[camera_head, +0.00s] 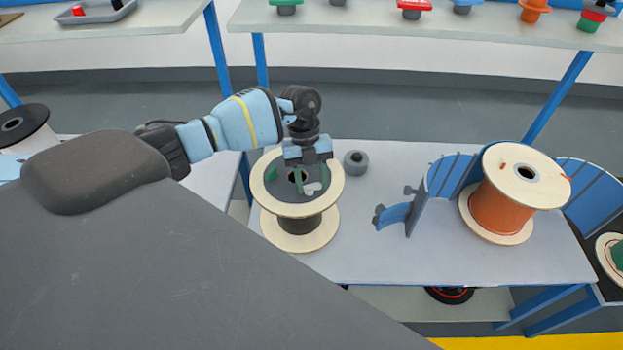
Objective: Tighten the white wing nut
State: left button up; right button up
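The white wing nut (313,189) is a small pale piece on the dark top face of a spool with pale wooden flanges (270,203). The spool stands upright on the grey-white table. My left gripper (312,181) points down over the spool's top. Its two green-tipped fingers are apart, one on each side of the wing nut in the picture. I cannot tell whether they touch it. My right gripper is not in view.
A grey ring-shaped part (356,162) lies just right of the spool. An orange cable spool (500,207) stands farther right beside blue curved holders (455,175). A shelf (420,28) with several small coloured parts runs behind.

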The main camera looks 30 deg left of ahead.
pick_arm(q)
jog(key=shift+c, duration=1.4)
